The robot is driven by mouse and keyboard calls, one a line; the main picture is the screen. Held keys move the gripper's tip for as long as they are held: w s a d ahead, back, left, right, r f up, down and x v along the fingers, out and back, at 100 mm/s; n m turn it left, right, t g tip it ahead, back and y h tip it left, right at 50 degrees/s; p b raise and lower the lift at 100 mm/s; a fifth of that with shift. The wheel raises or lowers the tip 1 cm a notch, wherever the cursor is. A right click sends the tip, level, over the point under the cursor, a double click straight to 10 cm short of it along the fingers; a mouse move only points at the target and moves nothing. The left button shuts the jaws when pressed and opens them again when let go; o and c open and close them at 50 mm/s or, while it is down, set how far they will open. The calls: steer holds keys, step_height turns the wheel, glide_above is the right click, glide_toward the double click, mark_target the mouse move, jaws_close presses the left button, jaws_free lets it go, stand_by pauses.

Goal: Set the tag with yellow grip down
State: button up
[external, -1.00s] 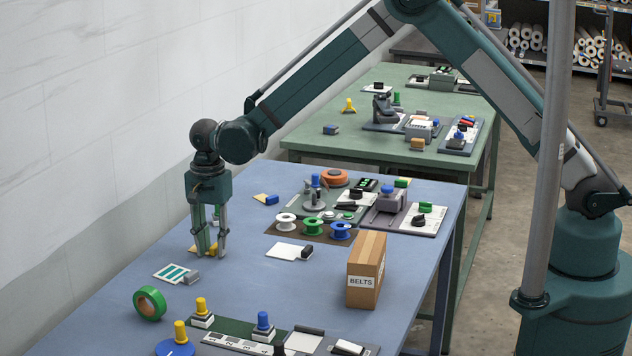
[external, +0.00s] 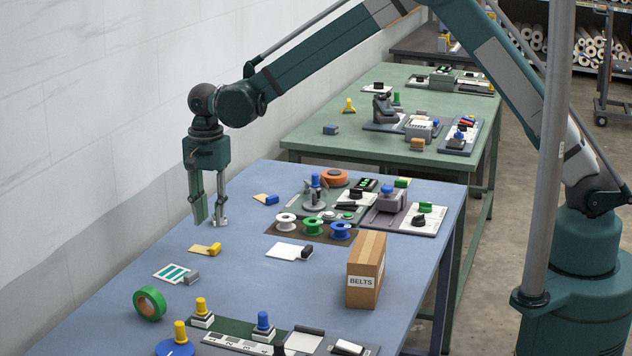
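The tag with yellow grip (external: 207,249) lies flat on the blue table, its yellow grip at the right end and a tan card to the left. My gripper (external: 208,222) is above and slightly behind the tag, clear of it. Its two fingers point down and stand apart with nothing between them.
On the blue table (external: 262,310) are a tag with teal stripes (external: 175,273), a green tape roll (external: 150,303), a white tag with black grip (external: 290,252), several spools (external: 313,227) and a BELTS box (external: 366,270). A tag with blue grip (external: 266,199) lies farther back.

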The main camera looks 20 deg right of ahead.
steer(key=shift+r, duration=1.6)
steer(key=d+r+n+t, duration=0.1)
steer(key=d+r, duration=0.6)
steer(key=d, duration=0.6)
steer(key=d+r+n+t+y, duration=0.1)
steer(key=d+r+n, duration=0.1)
steer(key=d+r, duration=0.75)
steer(key=d+r+n+t, duration=0.1)
steer(key=d+r, duration=0.4)
steer(key=d, duration=1)
steer(key=s+d+r+n+t, duration=0.1)
steer(key=s+d+r, duration=0.1)
steer(key=s+d, duration=0.5)
steer(key=s+d+r+n+t, duration=0.1)
steer(key=s+d, duration=0.2)
steer(key=d, duration=0.8)
steer(key=s+d+f+n+t+h, duration=0.1)
steer(key=s+d+f+n+t, duration=0.1)
steer(key=s+d, duration=1.1)
step_height(320, 180, down, 2)
steer(key=shift+s+d+f+n, duration=0.15)
steer(key=shift+d+f+n, duration=0.05)
steer(key=shift+n, duration=0.3)
